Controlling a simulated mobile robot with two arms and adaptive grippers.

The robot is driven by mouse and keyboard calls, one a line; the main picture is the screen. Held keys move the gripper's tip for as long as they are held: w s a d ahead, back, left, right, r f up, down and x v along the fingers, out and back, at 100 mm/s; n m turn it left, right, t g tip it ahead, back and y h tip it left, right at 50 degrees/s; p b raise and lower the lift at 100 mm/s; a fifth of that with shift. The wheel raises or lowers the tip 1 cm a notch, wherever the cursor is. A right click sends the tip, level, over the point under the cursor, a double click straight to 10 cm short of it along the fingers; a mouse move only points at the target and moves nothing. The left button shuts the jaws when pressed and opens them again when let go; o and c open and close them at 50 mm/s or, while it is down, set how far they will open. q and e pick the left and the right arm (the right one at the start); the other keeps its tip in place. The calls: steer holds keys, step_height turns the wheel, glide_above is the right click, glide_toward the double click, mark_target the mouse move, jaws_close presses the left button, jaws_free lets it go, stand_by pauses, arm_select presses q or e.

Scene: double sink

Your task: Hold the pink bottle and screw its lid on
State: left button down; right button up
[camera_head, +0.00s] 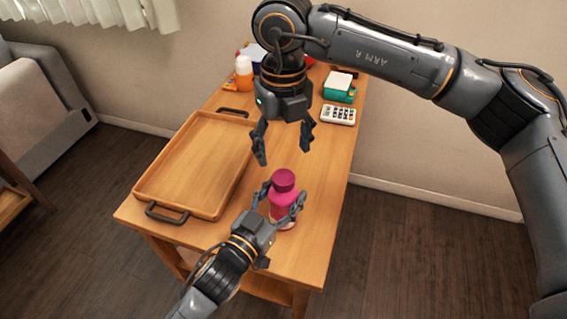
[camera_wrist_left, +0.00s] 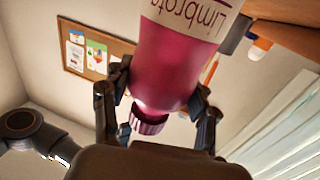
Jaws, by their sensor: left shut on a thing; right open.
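The pink bottle (camera_head: 284,200) is upright near the front right of the wooden table. Its darker pink lid (camera_head: 283,180) is at its top. My left gripper (camera_head: 281,199) is shut around the bottle's upper body, one finger on each side. In the left wrist view the bottle (camera_wrist_left: 178,70) appears upside down between the fingers, with the ridged lid (camera_wrist_left: 149,122) at the neck. I cannot tell how tightly the lid sits. My right gripper (camera_head: 284,153) is open and empty, pointing down, above and behind the lid.
A wooden tray (camera_head: 163,160) with dark handles lies empty left of the bottle. An orange and white bottle (camera_head: 244,72), a white keypad-like item (camera_head: 338,115) and a green box (camera_head: 340,93) stand toward the back. The table's right and front edges are close to the bottle.

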steer(key=shift+r, duration=2.2)
arm_select(q)
steer(key=shift+c, duration=1.5)
jaws_free()
steer(key=v, duration=1.2)
